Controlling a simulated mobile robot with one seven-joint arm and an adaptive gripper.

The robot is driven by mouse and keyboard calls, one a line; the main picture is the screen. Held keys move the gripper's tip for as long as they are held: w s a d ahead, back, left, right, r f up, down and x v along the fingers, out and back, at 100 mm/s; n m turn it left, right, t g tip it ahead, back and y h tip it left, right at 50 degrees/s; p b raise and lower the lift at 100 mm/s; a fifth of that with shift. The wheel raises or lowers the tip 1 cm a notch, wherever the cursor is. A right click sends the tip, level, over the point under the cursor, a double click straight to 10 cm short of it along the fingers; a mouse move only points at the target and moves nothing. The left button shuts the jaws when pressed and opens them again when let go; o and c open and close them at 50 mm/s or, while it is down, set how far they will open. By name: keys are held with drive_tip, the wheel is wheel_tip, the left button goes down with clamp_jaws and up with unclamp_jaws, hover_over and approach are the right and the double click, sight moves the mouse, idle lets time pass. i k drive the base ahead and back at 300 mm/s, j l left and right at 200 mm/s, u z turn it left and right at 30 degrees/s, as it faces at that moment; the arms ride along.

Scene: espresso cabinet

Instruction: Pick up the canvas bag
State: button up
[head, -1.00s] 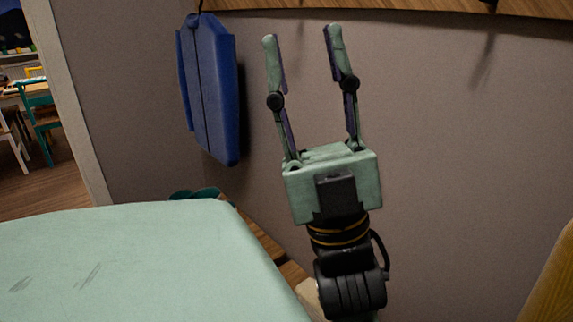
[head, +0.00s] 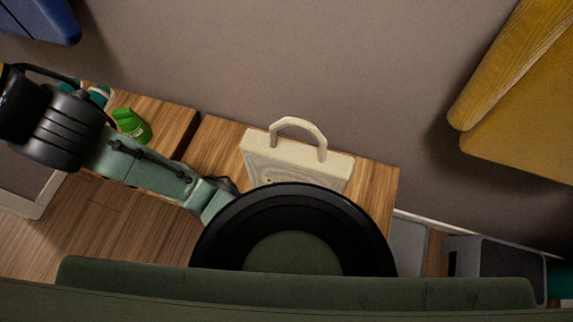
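The canvas bag (head: 270,161) is cream-coloured with one arched handle on top. It stands upright on a wooden bench against the wall, at the middle of the head view. Its lower part is hidden behind my own arm's round black joint. My arm reaches to the left edge of the picture, and my gripper is out of view there. Nothing of mine can be seen touching the bag.
The wooden bench (head: 377,190) has a gap left of the bag. A green item (head: 132,125) sits on its left part. A blue hanging garment (head: 42,20) is at top left, a yellow one (head: 525,105) at right. A dark grey bin (head: 490,268) stands at lower right.

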sight(270, 159)
drive_tip(key=k+l, duration=0.1)
drive_tip(key=l, duration=0.2)
drive_tip(key=k+l, duration=0.1)
drive_tip(key=l, duration=0.25)
drive_tip(key=k+l, duration=0.1)
drive_tip(key=l, duration=0.2)
drive_tip(key=k+l, duration=0.1)
drive_tip(key=l, duration=0.25)
drive_tip(key=j+u, duration=0.15)
